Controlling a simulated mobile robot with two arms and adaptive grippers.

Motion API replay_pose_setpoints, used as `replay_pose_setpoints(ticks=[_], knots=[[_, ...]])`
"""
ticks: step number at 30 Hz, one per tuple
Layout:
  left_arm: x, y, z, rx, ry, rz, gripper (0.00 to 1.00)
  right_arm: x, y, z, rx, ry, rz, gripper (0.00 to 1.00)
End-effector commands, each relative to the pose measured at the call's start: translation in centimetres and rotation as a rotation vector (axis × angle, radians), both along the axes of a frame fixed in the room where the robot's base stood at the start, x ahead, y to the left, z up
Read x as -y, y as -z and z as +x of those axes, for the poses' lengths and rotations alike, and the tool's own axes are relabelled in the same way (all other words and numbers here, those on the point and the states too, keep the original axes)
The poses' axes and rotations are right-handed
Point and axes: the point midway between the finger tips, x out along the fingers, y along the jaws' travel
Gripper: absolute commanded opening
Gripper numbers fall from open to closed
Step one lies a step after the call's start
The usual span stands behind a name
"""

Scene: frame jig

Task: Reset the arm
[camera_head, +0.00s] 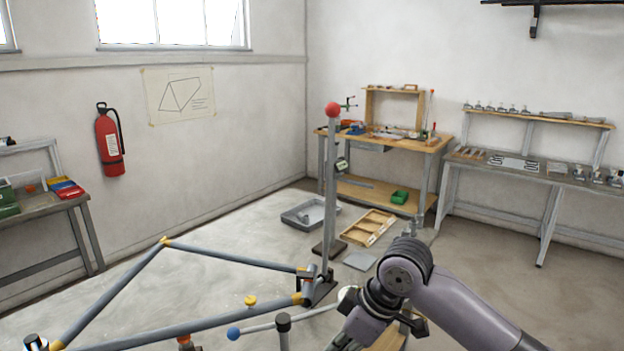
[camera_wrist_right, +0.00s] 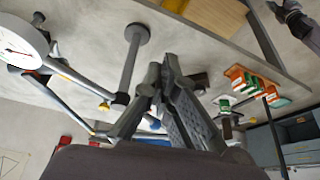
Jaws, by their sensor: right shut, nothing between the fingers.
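My right arm (camera_head: 460,300) comes in from the lower right of the head view, bends at a dark joint and reaches down toward the bottom edge, beside the frame jig. Its gripper is mostly hidden at the bottom of the head view. In the right wrist view my right gripper (camera_wrist_right: 162,78) shows at the middle, its dark fingers shut and empty. A bicycle frame of grey tubes (camera_head: 215,322) with yellow joints lies in the jig left of the arm.
A jig post with a red ball (camera_head: 333,109) stands upright left of my arm. A grey tray (camera_head: 309,214) and a wooden tray (camera_head: 369,227) lie on the floor. A wooden workbench (camera_head: 408,142) and a metal bench (camera_head: 545,172) stand behind. Bare floor lies right of the arm.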

Motion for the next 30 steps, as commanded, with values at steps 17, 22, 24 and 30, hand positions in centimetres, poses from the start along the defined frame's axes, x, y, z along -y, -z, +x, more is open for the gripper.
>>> replay_pose_setpoints(ticks=[17,22,24,30], knots=[[-0.1,0.1,-1.2,-0.018,-0.001,0.002,0.31,1.0,14.3,-11.4,-0.017,0.403,0.169,0.00],[-0.1,0.1,-1.1,-0.016,0.000,0.001,0.31,5.2,17.3,-15.7,-0.030,0.612,0.125,0.00],[-0.1,0.1,-1.0,-0.015,0.000,0.001,0.31,6.9,18.1,-17.2,-0.034,0.681,0.098,0.00],[-0.1,0.1,-0.9,-0.013,0.000,0.001,0.31,11.1,19.7,-21.2,-0.041,0.828,0.012,0.00]])
